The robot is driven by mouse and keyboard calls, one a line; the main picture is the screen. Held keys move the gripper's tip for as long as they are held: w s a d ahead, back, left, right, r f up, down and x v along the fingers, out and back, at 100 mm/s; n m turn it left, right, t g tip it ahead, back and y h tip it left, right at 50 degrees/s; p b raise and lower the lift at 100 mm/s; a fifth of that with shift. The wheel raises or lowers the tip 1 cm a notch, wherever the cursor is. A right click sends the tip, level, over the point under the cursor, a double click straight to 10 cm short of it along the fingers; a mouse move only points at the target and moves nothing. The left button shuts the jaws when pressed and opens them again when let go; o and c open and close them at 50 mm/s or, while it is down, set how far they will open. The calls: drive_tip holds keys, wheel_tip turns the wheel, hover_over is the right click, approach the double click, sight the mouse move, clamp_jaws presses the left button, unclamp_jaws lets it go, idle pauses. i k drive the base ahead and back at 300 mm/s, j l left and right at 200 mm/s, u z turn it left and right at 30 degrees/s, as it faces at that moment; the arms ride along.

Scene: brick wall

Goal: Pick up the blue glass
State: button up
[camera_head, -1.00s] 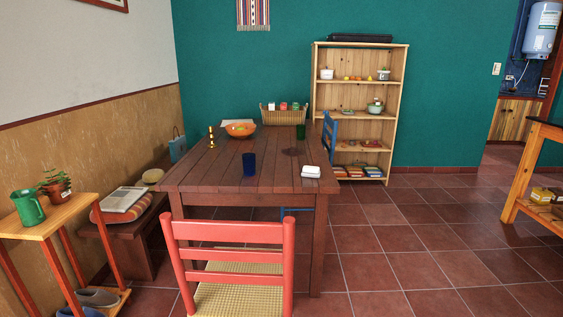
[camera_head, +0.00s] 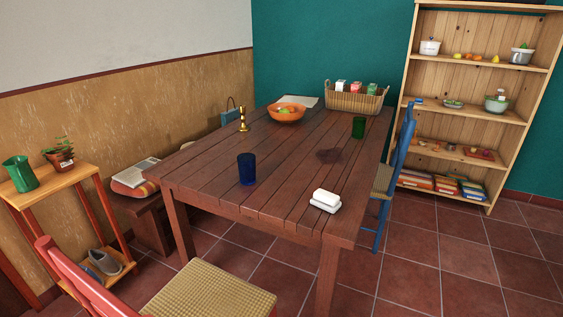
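The blue glass (camera_head: 247,169) stands upright on the dark wooden table (camera_head: 210,177), near the table's front edge and left of its middle. It is dark blue and looks empty, though its inside is hard to make out. Nothing touches it. A green glass (camera_head: 358,127) stands farther back on the right side of the same table. My gripper and arm do not show in this view.
A red chair (camera_head: 205,292) with a woven seat stands in front of the table. A blue chair (camera_head: 400,150) is at its right side. White folded cloths or similar (camera_head: 325,201) lie at the front right corner. A fruit bowl (camera_head: 286,114), candlestick (camera_head: 242,120) and basket (camera_head: 354,101) stand farther back.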

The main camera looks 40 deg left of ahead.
sight(246, 162)
drive_tip(key=i+l+u, duration=0.1)
drive_tip(key=i+u, duration=0.3)
drive_tip(key=i+l+u, duration=0.25)
drive_tip(key=i+u, duration=0.15)
drive_tip(key=i+l+u, duration=0.15)
drive_tip(key=i+u, duration=0.25)
drive_tip(key=i+l+u, duration=0.55)
drive_tip(key=u, duration=0.2)
drive_tip(key=i+l+u, duration=0.2)
drive_tip(key=l+u, duration=0.15)
drive_tip(key=i+l+u, duration=0.1)
drive_tip(key=i+l, duration=0.15)
